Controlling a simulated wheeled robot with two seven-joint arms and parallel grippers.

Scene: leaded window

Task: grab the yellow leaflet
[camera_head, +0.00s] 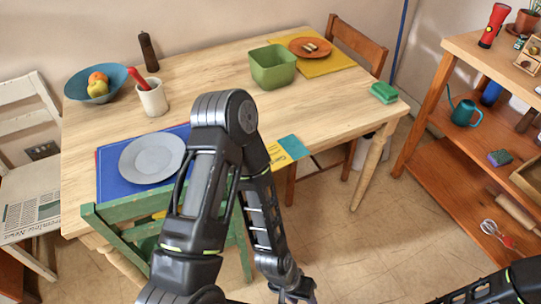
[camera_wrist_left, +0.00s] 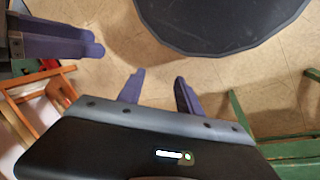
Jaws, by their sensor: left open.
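The yellow leaflet (camera_head: 276,153) lies on the wooden table near its front edge, beside a teal piece (camera_head: 293,147). My left arm hides part of it in the head view. My left gripper (camera_head: 296,296) is low, in front of the table and below its top, well apart from the leaflet. In the left wrist view the left gripper (camera_wrist_left: 160,88) is open and empty above the tiled floor. The leaflet does not show in that view. Purple fingers, apparently my right gripper (camera_wrist_left: 72,38), show at the upper left there; their opening is unclear.
A blue placemat (camera_head: 112,188) with a grey plate (camera_head: 152,158) lies left of my arm. A green chair (camera_head: 118,228) stands at the table's front. A green bin (camera_head: 273,66) stands farther back. A wooden shelf (camera_head: 450,160) stands at the right, with open floor between.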

